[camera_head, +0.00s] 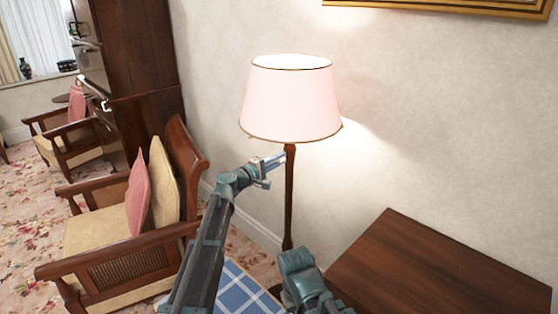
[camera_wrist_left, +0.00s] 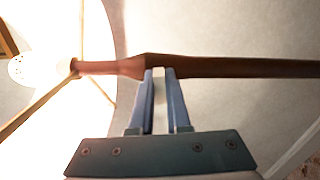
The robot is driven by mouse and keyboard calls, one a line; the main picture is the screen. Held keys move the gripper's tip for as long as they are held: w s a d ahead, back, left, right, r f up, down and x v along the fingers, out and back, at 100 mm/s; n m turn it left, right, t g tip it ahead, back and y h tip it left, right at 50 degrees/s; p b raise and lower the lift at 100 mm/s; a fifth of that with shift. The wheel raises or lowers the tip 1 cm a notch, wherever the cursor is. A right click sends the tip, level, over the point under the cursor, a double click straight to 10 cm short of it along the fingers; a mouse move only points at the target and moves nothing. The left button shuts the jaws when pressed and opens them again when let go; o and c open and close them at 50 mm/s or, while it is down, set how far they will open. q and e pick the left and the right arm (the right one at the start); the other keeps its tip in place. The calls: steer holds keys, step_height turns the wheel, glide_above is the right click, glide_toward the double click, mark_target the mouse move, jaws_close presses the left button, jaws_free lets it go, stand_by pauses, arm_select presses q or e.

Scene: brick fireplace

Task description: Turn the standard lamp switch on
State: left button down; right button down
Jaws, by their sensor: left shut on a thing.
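The standard lamp has a pink shade (camera_head: 290,105) on a slim dark wooden pole (camera_head: 289,200) close to the wall. The shade glows, its top is bright white, and light falls on the wall beside it. My left gripper (camera_head: 276,160) is at the pole just below the shade. In the left wrist view, its two blue fingers (camera_wrist_left: 160,74) are close together, with their tips at the edge of the dark pole (camera_wrist_left: 225,67). The inside of the shade (camera_wrist_left: 50,100) shines white there. My right gripper is not in view.
A dark wooden table (camera_head: 430,265) stands to the right of the lamp. A cane armchair with pink and yellow cushions (camera_head: 139,192) stands to the left. A blue checked surface (camera_head: 243,292) lies below my left arm. A dark tall cabinet (camera_head: 140,70) stands behind the armchair.

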arm_select(q)
steer(key=shift+s+m, duration=0.1)
steer(key=shift+m, duration=0.5)
steer(key=c, duration=0.9)
jaws_free()
steer(key=v, duration=1.3)
steer(key=shift+s+a, duration=0.25)
